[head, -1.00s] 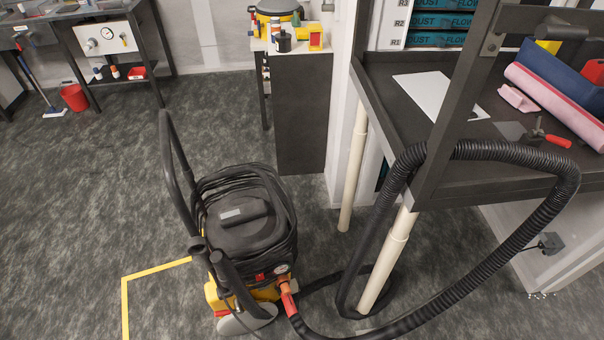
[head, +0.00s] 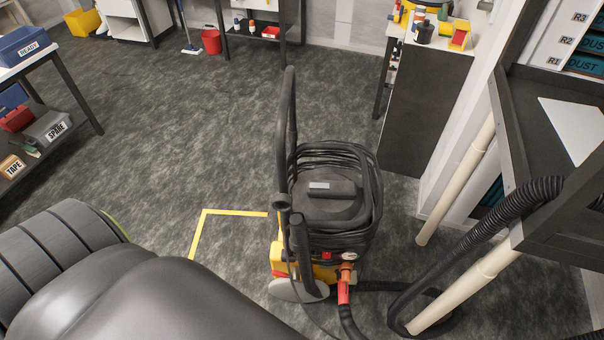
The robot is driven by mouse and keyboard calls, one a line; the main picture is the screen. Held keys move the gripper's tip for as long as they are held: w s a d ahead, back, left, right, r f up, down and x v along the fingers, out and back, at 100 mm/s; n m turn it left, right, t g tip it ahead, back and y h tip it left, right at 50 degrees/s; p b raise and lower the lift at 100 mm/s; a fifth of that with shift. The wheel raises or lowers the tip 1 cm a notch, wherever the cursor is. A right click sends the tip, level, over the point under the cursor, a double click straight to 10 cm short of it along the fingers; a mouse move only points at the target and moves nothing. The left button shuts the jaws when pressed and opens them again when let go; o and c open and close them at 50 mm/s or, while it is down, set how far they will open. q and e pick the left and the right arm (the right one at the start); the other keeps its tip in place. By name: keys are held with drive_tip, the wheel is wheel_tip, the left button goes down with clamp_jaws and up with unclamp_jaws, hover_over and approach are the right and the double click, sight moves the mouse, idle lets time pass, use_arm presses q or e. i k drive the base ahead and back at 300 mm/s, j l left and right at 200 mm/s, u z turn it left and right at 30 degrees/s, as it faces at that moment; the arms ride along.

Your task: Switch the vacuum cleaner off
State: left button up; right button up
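The vacuum cleaner (head: 335,205) stands upright on the floor in the middle of the head view. It has a black lid, a black cable coiled around its top, a tall black push handle on its left and a yellow lower body. A red switch-like part (head: 326,255) and a round gauge (head: 349,257) show on its front. I cannot tell the switch's position. A hose with a red-orange connector (head: 344,287) leaves its front. A large dark part of my arm fills the lower left, left of the cleaner. Neither gripper is in view.
A yellow floor line (head: 203,232) lies left of the cleaner. A shelf with labelled boxes (head: 46,128) stands at the left. The floor behind the cleaner is clear.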

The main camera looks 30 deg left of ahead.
sight(326, 255)
drive_tip(key=k+j+u, duration=0.1)
drive_tip(key=k+u, duration=0.4)
drive_tip(key=k+j+u, duration=0.25)
drive_tip(key=u, duration=0.2)
drive_tip(key=k, duration=0.1)
